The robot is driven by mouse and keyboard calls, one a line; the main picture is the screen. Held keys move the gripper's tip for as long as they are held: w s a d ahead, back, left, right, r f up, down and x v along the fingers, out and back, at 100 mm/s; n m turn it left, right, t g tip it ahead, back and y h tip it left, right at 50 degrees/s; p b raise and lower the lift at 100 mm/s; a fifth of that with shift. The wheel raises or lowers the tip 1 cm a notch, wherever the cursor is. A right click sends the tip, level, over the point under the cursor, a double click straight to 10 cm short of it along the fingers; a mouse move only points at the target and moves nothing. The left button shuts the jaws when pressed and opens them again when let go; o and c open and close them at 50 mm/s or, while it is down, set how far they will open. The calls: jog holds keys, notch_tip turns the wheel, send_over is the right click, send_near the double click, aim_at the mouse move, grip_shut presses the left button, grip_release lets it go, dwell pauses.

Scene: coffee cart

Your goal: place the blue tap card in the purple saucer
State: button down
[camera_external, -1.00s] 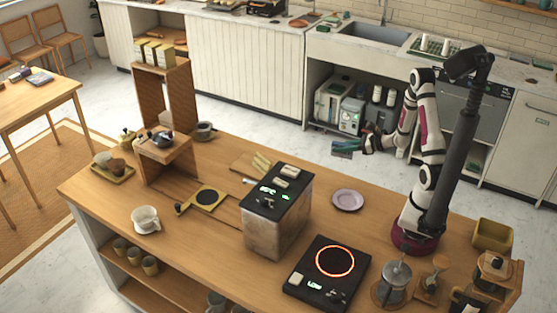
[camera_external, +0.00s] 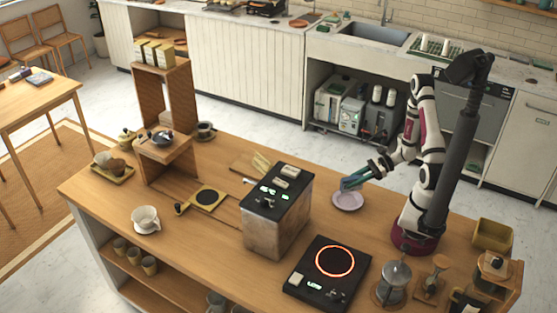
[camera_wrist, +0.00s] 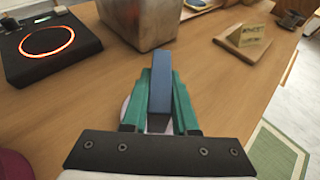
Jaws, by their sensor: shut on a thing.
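My gripper (camera_external: 368,173) is shut on the blue tap card (camera_wrist: 161,82). In the wrist view the card stands on edge between the two green fingers and points away from the wrist. In the external view the card (camera_external: 352,181) is held low, over or very near the purple saucer (camera_external: 349,203). I cannot tell whether card and saucer touch. The saucer lies flat on the wooden counter. In the wrist view only slivers of the saucer (camera_wrist: 125,107) show beside the fingers; the rest is hidden behind my gripper.
The metal-sided machine (camera_external: 275,225) stands just left of the saucer. A hob with a glowing red ring (camera_external: 334,261) lies in front. A French press (camera_external: 394,283) stands near my base. The counter around the saucer is clear.

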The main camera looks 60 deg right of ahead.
aim_at(349, 191)
jog(key=shift+w+a+f, duration=0.15)
jog(key=shift+f, duration=1)
jog(key=shift+w+a+f, duration=0.1)
jog(key=shift+a+f, duration=0.05)
jog(key=shift+f, duration=1)
jog(key=c, duration=0.7)
grip_release()
jog(key=shift+f, duration=0.1)
